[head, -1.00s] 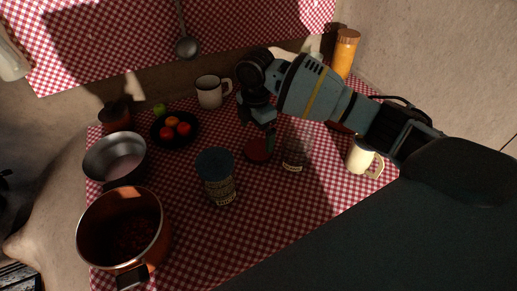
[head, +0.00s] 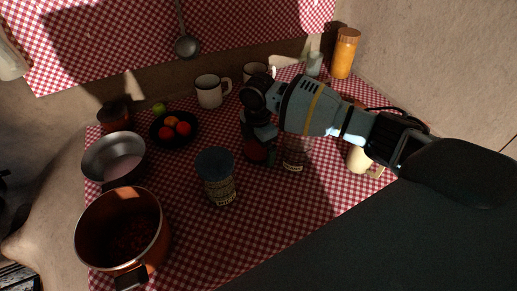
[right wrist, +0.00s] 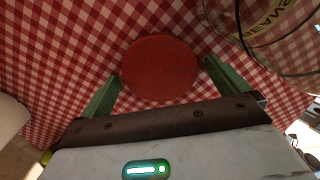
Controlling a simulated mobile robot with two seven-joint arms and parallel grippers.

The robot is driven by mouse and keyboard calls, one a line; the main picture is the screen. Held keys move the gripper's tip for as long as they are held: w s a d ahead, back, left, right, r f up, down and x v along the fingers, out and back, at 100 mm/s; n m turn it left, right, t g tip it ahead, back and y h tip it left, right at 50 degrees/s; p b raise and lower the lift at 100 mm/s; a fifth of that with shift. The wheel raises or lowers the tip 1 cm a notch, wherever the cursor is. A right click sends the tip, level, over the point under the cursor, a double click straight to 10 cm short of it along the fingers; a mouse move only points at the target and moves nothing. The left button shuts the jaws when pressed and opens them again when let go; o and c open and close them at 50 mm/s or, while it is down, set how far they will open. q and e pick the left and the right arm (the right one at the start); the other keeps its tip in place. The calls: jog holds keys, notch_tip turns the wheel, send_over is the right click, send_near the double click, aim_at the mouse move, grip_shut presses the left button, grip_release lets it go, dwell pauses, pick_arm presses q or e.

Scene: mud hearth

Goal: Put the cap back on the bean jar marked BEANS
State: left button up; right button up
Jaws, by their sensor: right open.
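The red cap (right wrist: 160,68) is a round disc on the checked cloth. In the head view the cap (head: 254,152) is partly hidden by my right gripper. The right gripper (head: 262,154) points down over it; its green fingers stand open either side of the cap in the right wrist view, with no clear grip. The clear glass jar (head: 295,154) stands just right of the gripper, uncapped. In the right wrist view the jar (right wrist: 275,40) shows at the upper right, with lettering that reads BEANS. My left gripper is not in view.
A copper pot (head: 124,228), a metal bowl (head: 113,155) and a dark fruit plate (head: 160,132) are farther left. White mugs (head: 209,92) stand behind; a cream mug (head: 358,158) is at right. The front cloth is clear.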

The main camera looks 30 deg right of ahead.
aim_at(258, 149)
jog(key=c, duration=0.9)
jog(key=shift+o, duration=0.2)
notch_tip(258, 149, up, 10)
jog(key=shift+p, duration=0.35)
